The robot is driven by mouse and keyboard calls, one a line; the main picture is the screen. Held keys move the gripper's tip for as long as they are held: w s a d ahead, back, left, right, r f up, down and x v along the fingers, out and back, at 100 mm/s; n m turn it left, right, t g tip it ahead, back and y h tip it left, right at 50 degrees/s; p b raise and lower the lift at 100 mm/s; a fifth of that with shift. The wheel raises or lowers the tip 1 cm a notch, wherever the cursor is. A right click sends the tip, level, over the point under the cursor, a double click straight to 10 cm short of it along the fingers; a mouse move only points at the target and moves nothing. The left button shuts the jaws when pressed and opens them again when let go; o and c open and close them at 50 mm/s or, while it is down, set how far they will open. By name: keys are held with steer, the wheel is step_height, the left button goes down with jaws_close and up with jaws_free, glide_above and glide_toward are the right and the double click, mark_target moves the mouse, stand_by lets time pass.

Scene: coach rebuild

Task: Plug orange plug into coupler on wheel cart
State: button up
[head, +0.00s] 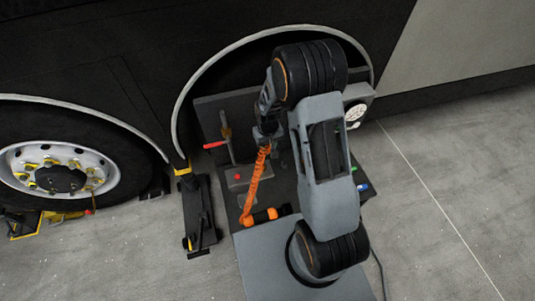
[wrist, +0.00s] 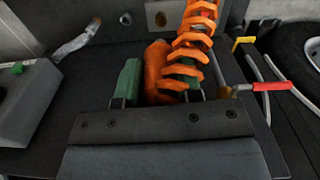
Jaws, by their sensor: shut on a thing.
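My gripper (wrist: 157,82) has green finger pads and is shut on the orange plug (wrist: 156,68), which stands between the pads in the wrist view. An orange coiled hose (wrist: 195,30) passes in front of the right pad. In the head view the gripper (head: 265,136) is small and partly hidden by my arm, and the coil (head: 255,180) hangs below it. The wheel cart (head: 208,118) has a dark upright panel inside the wheel arch.
A red-handled lever (wrist: 270,87) is right of the gripper in the wrist view. A grey box (wrist: 25,105) is at left. In the head view, an orange cylinder with black parts (head: 264,215) lies by my base, and a bus wheel (head: 60,175) is at left. Floor at right is clear.

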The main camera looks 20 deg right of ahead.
steer(key=w+f+n+b, duration=0.3)
steer(key=w+f+b, duration=0.2)
steer(key=f+b, duration=0.5)
steer(key=w+f+n+b, duration=0.3)
steer(key=f+b, duration=0.8)
steer(key=b, duration=0.8)
steer(key=shift+w+d+f, duration=0.2)
steer(key=shift+w+d, duration=0.05)
steer(key=shift+w, duration=1)
steer(key=shift+f, duration=0.1)
steer(key=shift+f+b, duration=2.05)
steer(key=shift+f, duration=0.25)
steer(key=shift+f+b, duration=0.7)
steer(key=shift+f, duration=0.8)
steer(key=shift+r, duration=0.1)
steer(key=o, duration=1.1)
steer(key=shift+c, duration=0.2)
